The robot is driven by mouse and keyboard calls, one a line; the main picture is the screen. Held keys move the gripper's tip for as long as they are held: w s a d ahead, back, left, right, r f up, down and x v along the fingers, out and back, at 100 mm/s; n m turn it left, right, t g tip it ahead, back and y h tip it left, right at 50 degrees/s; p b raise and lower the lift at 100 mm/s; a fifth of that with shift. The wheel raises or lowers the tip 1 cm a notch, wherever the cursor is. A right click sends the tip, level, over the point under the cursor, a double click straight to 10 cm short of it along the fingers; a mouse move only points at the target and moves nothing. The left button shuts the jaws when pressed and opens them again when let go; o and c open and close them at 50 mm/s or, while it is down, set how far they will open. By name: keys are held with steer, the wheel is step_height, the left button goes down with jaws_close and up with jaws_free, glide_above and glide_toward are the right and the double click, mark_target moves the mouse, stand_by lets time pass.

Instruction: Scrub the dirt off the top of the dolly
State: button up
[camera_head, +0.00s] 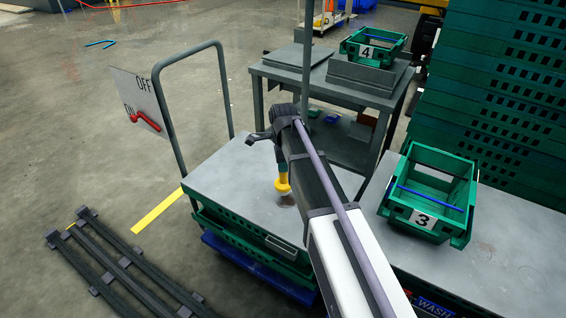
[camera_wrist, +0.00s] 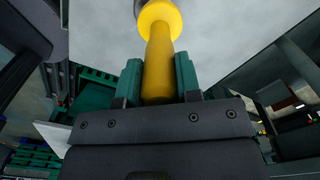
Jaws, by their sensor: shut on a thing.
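The dolly (camera_head: 235,172) has a flat grey top and a tubular grey push handle (camera_head: 168,110) on its left. My gripper (camera_head: 281,166) points down over the right part of this top. Its green fingers are shut on the yellow handle of a brush (camera_head: 283,184), also seen in the wrist view (camera_wrist: 158,70). The brush is upright, with its yellow collar low over the top. A brownish patch shows right below the collar; I cannot tell whether it is bristles or dirt. Contact with the top is hard to tell. The wrist view shows the grey top around the brush.
A green crate marked 3 (camera_head: 423,218) stands on a grey surface at right. A crate marked 4 (camera_head: 374,46) stands on a dark table (camera_head: 330,85) behind. An ON/OFF sign (camera_head: 140,98) is beside the handle. Dark rails (camera_head: 125,262) lie on the floor at left.

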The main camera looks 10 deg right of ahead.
steer(key=shift+r+p, duration=1.7)
steer(key=shift+r, duration=0.35)
